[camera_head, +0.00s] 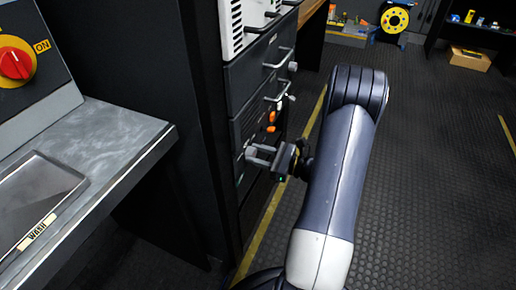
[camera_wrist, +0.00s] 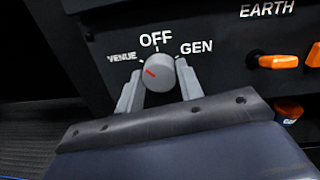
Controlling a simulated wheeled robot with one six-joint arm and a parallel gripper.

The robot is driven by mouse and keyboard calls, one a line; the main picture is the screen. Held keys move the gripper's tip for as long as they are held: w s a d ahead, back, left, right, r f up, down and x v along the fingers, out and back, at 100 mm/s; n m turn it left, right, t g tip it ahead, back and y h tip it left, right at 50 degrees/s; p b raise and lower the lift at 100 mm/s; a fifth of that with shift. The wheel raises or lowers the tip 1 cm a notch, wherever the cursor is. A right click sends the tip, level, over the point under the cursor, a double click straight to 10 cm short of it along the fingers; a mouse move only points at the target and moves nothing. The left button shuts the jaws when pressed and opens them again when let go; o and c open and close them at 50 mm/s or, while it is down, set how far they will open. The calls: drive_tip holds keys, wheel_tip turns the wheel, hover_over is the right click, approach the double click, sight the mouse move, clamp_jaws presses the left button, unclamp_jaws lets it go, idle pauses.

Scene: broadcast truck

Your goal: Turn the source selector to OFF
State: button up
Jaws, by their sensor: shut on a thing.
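The source selector (camera_wrist: 160,75) is a round grey knob with a red pointer mark on a dark panel, beneath the white labels VENUE, OFF and GEN. Its red mark points up and left, toward the VENUE side rather than straight at OFF. My gripper (camera_head: 256,155) is at the front of the dark rack, low down. In the wrist view its two grey fingers stand on the left and right of the knob, shut on it. In the head view the knob cannot be made out behind the gripper.
Orange connectors (camera_wrist: 278,62) sit right of the knob under the label EARTH. The rack's drawer handles (camera_head: 278,58) stick out above my gripper. A grey bench (camera_head: 110,125) with a tray (camera_head: 70,178) is at left. The floor to the right is open.

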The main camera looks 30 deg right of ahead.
drive_tip(key=m+p, duration=0.4)
drive_tip(key=shift+r+m, duration=0.15)
drive_tip(key=shift+m, duration=0.25)
drive_tip(key=shift+m+p, duration=1.2)
drive_tip(key=shift+m, duration=0.5)
drive_tip(key=shift+f+t, duration=0.25)
drive_tip(key=shift+t, duration=0.05)
drive_tip(key=o, duration=1)
drive_tip(key=shift+d, duration=0.1)
drive_tip(key=p+v, duration=0.1)
drive_tip(key=v, duration=0.9)
drive_tip(key=shift+s+d, duration=0.2)
drive_tip(key=shift+s, duration=0.1)
